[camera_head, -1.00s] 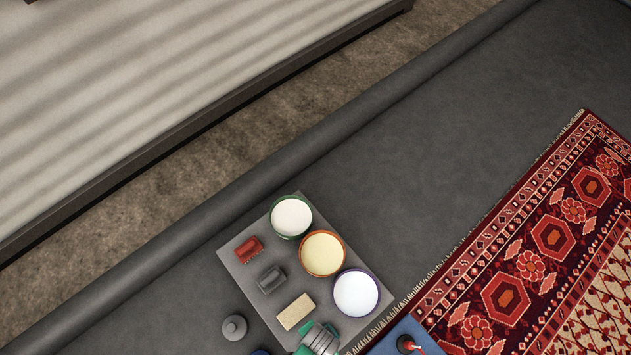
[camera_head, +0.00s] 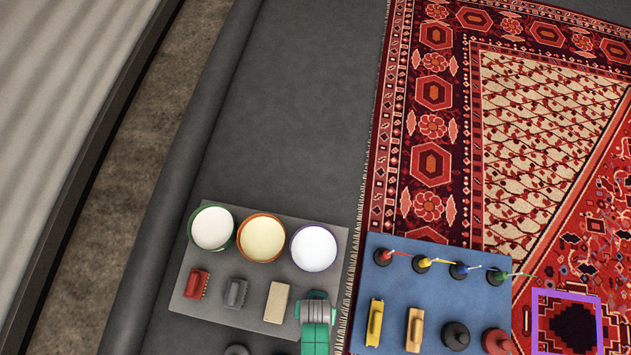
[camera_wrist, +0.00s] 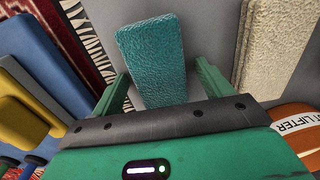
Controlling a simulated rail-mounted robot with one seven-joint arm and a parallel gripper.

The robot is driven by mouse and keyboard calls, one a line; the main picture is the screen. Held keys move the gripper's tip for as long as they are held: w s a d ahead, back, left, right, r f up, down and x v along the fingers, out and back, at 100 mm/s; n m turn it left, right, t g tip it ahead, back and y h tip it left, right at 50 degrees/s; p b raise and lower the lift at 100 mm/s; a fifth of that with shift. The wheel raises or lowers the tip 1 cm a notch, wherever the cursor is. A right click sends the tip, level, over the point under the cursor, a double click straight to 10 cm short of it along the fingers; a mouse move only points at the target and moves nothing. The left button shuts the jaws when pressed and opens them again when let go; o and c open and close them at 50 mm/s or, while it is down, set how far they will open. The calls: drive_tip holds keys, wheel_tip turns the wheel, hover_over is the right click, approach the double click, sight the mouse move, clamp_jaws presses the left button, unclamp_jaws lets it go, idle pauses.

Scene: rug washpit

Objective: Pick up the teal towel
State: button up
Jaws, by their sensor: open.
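The teal towel (camera_wrist: 152,60) is a thick, textured rectangular block on a grey surface in the wrist view. It lies ahead of my gripper (camera_wrist: 162,70), between the lines of its two green fingers. The fingers are apart and open, with a gap on each side of the towel; I cannot tell how far above it they are. In the head view the green end of my arm (camera_head: 316,325) covers the right end of the grey board (camera_head: 215,277), and I cannot make out the towel there.
A beige block (camera_wrist: 268,45) stands close right of my gripper; an orange labelled container (camera_wrist: 300,122) is nearer. Left is a blue board (camera_head: 440,292) with tools, including a yellow one (camera_wrist: 32,118). Three tubs (camera_head: 262,238) line the grey board's back. A patterned rug (camera_head: 432,125) lies beyond.

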drive_tip(key=shift+r, duration=0.1)
drive_tip(key=c, duration=1.1)
wheel_tip(320, 180, up, 10)
drive_tip(key=p, duration=0.6)
